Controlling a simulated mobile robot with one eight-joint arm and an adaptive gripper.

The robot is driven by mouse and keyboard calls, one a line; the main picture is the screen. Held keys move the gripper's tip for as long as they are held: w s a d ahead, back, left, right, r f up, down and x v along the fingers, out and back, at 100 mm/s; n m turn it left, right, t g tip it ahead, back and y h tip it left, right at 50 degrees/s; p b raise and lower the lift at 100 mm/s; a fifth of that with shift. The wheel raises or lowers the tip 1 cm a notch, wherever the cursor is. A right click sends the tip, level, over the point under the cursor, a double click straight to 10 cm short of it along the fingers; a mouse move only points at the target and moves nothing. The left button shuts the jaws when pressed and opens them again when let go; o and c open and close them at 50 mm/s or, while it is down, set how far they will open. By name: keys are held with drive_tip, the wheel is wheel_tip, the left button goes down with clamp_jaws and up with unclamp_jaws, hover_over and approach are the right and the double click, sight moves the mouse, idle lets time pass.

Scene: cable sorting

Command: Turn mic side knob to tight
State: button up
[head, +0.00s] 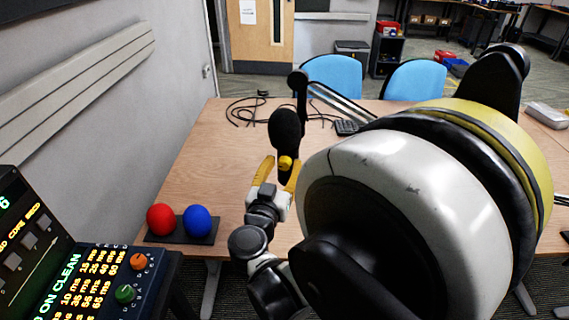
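The microphone (286,126) is black, with a rounded foam head, and stands upright on a boom arm (340,103) over the table. The knob appears between the fingertips, nearer the right one. I cannot tell whether either finger touches it. The knob's tight or loose marking is too small to see.
The wooden table (200,170) holds a red ball (161,219) and a blue ball (197,221) on a dark base at the front left. Black cables (250,108) lie behind. A control panel (100,285) stands at lower left. Blue chairs (333,76) stand behind the table.

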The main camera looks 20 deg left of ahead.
clamp_jaws()
drive_tip(key=shift+m, duration=0.4)
drive_tip(key=shift+m+b, duration=0.5)
drive_tip(key=shift+m, duration=2)
drive_tip(key=shift+o, duration=1.9)
unclamp_jaws()
drive_tip(key=shift+s, duration=0.1)
